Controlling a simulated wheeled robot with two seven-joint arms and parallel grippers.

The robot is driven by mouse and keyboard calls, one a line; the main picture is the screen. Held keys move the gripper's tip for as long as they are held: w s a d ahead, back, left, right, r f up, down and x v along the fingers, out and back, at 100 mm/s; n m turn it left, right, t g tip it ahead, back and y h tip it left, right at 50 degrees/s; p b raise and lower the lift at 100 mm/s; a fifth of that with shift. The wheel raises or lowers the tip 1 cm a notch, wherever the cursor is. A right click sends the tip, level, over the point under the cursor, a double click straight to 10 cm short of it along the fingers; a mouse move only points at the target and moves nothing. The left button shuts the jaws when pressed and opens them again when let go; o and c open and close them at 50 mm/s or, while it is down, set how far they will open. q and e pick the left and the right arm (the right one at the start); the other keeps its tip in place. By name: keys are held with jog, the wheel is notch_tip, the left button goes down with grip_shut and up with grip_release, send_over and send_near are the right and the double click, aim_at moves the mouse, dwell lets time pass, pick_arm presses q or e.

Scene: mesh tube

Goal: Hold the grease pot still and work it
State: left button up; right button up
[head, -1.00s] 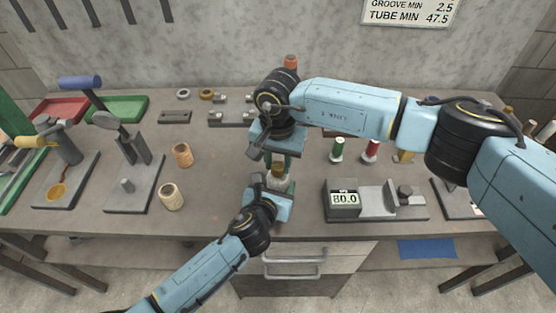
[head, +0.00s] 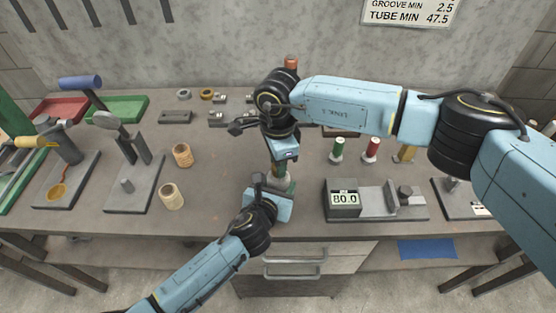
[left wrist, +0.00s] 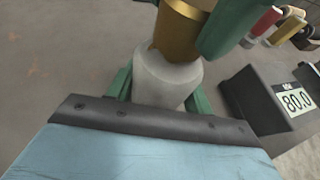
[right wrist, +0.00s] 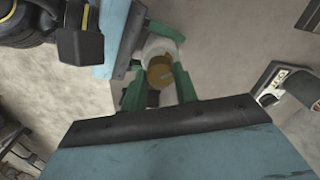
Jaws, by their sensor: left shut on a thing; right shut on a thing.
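The grease pot (left wrist: 166,78) is a pale grey-white body with a brass upper part (left wrist: 180,28). It stands upright near the front middle of the bench. My left gripper (head: 277,186) comes in low from the front, its green fingers shut around the pale body. My right gripper (head: 280,166) comes down from above, its green fingers shut on the brass part. In the right wrist view the brass part (right wrist: 160,72) sits between the fingers, with the pale body beyond it. In the head view the grippers hide most of the pot.
A gauge reading 80.0 (head: 344,199) stands close on the right. Two tan cups (head: 172,196) and a lever press (head: 133,175) are to the left. Green and red spools (head: 338,150) stand behind the gauge. Bare bench lies between the cups and my left gripper.

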jog(key=m, duration=0.6)
jog(key=shift+w+d+m, duration=0.1)
jog(key=shift+d+m, duration=0.1)
jog(key=shift+m, duration=0.1)
jog(key=m, duration=0.6)
jog(key=shift+f, duration=0.1)
jog(key=m, duration=0.5)
jog(key=shift+m, duration=0.3)
jog(key=m, duration=0.6)
jog(key=shift+s+a, duration=0.1)
jog(key=shift+s, duration=0.1)
jog(key=m, duration=0.7)
jog(key=shift+m, duration=0.3)
jog(key=m, duration=0.3)
jog(key=shift+m, duration=0.4)
jog(key=m, duration=0.3)
jog(key=shift+m, duration=0.3)
jog(key=m, duration=0.3)
jog(key=shift+a, duration=0.1)
jog(key=m, duration=0.3)
jog(key=shift+a, duration=0.3)
jog(key=shift+w+d+m, duration=0.1)
jog(key=shift+d+m, duration=0.05)
jog(key=shift+m, duration=0.85)
jog(key=shift+d+m, duration=0.15)
jog(key=shift+m, duration=0.15)
